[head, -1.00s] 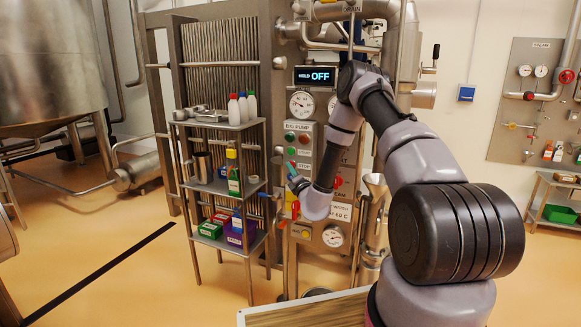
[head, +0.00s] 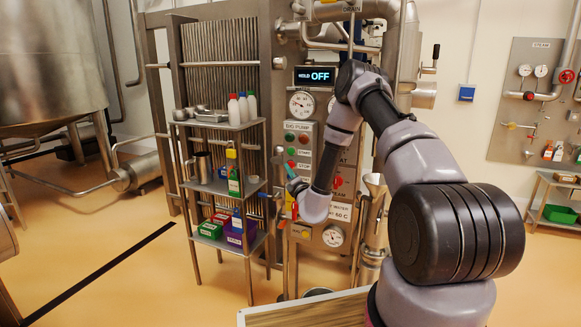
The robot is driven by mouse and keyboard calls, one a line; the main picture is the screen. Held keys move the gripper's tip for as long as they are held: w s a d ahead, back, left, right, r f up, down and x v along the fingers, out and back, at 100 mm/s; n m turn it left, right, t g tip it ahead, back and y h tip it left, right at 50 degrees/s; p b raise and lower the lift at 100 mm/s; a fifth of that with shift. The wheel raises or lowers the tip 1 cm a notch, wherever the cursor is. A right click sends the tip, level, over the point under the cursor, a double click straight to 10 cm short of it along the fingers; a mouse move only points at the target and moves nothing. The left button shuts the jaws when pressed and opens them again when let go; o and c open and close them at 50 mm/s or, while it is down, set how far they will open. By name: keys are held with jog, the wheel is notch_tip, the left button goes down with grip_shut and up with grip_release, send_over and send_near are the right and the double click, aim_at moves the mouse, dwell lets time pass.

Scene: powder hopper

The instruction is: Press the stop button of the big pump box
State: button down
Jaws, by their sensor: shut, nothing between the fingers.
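The big pump box (head: 306,127) is a pale upright panel on the machine front, labelled BIG PUMP, left of my forearm. Near its top are a green light or button (head: 289,137) and a red one (head: 303,139). A red button (head: 291,151) sits below them at the left side, beside a small label too small to read. My gripper (head: 277,160) is small in view, shut and empty, at the lower left edge of the box. Its tips are left of and a little below the red button. I cannot tell whether it touches the box.
A steel shelf rack (head: 222,187) with bottles, boxes and metal ware stands just left of the gripper. A display (head: 314,75) reads HOLD OFF above the box. A gauge (head: 301,104) is above it, and red handles and another gauge (head: 333,236) are nearby.

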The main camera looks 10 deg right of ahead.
jog(key=shift+s+a, duration=0.7)
jog(key=shift+s, duration=0.25)
jog(key=shift+s+a, duration=0.7)
jog(key=shift+s, duration=0.25)
jog(key=shift+r, duration=0.1)
